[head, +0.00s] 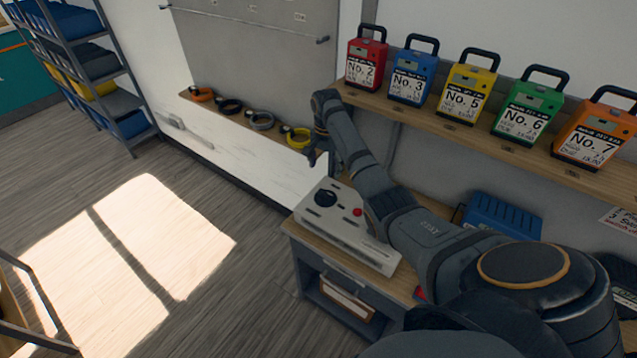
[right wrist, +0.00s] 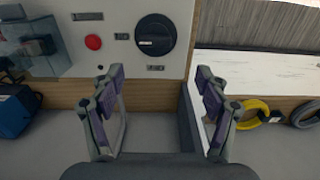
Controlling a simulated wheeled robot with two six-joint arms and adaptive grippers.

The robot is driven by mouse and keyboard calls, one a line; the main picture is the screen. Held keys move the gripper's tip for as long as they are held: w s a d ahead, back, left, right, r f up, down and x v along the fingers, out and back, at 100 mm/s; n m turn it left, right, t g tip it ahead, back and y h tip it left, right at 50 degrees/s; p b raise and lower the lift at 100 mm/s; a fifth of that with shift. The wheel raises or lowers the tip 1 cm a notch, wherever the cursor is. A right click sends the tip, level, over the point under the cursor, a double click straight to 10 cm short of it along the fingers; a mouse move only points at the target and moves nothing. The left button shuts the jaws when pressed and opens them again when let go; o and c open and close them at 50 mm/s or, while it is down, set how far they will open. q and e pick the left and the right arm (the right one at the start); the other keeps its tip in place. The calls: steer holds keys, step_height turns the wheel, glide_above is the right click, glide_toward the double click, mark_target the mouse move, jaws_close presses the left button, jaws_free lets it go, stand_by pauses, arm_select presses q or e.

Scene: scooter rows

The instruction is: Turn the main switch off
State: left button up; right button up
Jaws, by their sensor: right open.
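The main switch is a black round knob (head: 326,197) on a pale sloped panel box (head: 345,235). A red round button or lamp (head: 358,211) sits beside it. In the right wrist view the knob (right wrist: 155,37) lies beyond the fingertips, with a pale mark on its handle lying level; the red button (right wrist: 93,42) is left of it. My right gripper (head: 319,152) is above and behind the panel in the head view. In the wrist view its fingers (right wrist: 160,80) are apart, with nothing between them. It is not touching the knob. My left gripper is out of view.
The panel stands on a wooden cabinet (head: 300,238). A wall shelf (head: 450,125) above holds several coloured numbered battery packs. A lower ledge (head: 235,117) carries several coloured rings. A blue case (head: 497,213) lies right of my arm.

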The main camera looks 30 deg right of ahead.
mark_target(326, 192)
steer(key=s+f, duration=0.1)
steer(key=f+p, duration=0.1)
steer(key=shift+s+f, duration=0.35)
steer(key=shift+s, duration=0.05)
steer(key=f, duration=0.4)
steer(key=shift+w, duration=0.4)
step_height(326, 192, down, 3)
steer(key=shift+f, duration=0.1)
steer(key=shift+c, duration=0.7)
steer(key=c, duration=0.7)
steer(key=shift+c, duration=1.3)
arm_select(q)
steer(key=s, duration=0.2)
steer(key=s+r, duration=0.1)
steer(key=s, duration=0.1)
arm_select(e)
steer(key=shift+c, duration=0.3)
